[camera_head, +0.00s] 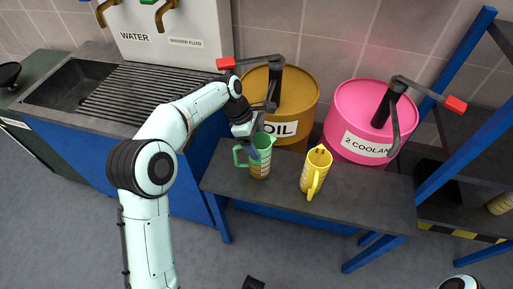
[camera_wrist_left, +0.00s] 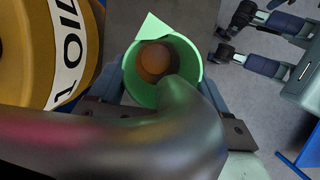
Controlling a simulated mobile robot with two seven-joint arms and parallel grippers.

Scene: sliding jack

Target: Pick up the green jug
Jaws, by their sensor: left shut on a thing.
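The green jug (camera_head: 260,165) is upright over the grey bench, in front of the brown oil drum. I cannot tell whether its base touches the bench. My left gripper (camera_head: 253,148) reaches it from above and behind and is shut on it. In the left wrist view I look down into the green jug (camera_wrist_left: 142,84), with a finger on either side and brown-orange inside.
A yellow jug (camera_head: 315,172) stands to the right on the bench (camera_head: 365,205). Behind are the brown oil drum (camera_head: 298,95) and pink coolant drum (camera_head: 355,110), with lever handles. A sink (camera_head: 70,85) is left; a blue shelf frame (camera_head: 465,150) is right.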

